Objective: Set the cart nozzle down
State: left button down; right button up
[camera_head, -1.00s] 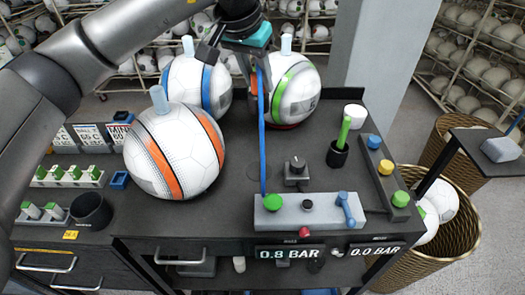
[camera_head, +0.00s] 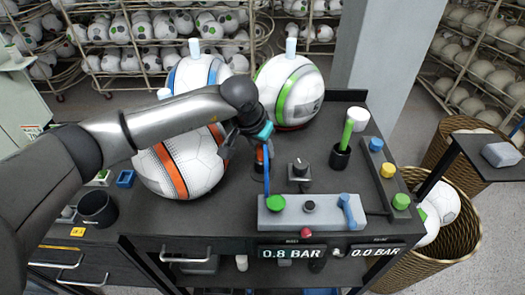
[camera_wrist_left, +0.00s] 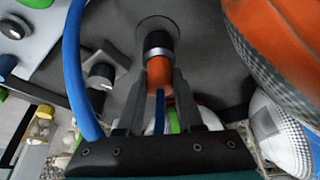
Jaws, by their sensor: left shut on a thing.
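My left gripper (camera_head: 248,147) is low over the cart top, just right of the orange-striped ball (camera_head: 172,172). It is shut on the cart nozzle (camera_head: 260,155), which has an orange body and a dark collar. In the left wrist view the nozzle (camera_wrist_left: 160,72) sits between the two dark fingers (camera_wrist_left: 158,100), its collar end over a dark round spot on the cart top (camera_wrist_left: 110,38). I cannot tell whether the nozzle touches that spot. The blue hose (camera_head: 267,180) runs from the nozzle toward the control box (camera_head: 325,215). My right gripper is out of view.
The green-striped ball (camera_head: 292,92) and the blue-striped ball (camera_head: 187,75) stand at the back of the cart. A black knob (camera_head: 299,168), a black cup with a green stick (camera_head: 341,158) and a button strip (camera_head: 388,172) are to the right. The displays read 0.8 BAR and 0.0 BAR.

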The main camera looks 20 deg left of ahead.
pick_arm(q)
jog(key=shift+f, duration=0.85)
jog(key=c, duration=1)
grip_release()
jog(key=shift+f, duration=0.15)
jog(key=o, duration=0.5)
jog(key=shift+c, duration=0.2)
jog(key=shift+r, duration=0.4)
jog(key=b+v, duration=0.1)
jog(key=v, duration=1)
jog(key=shift+s+r, duration=0.25)
jog(key=shift+s, duration=0.05)
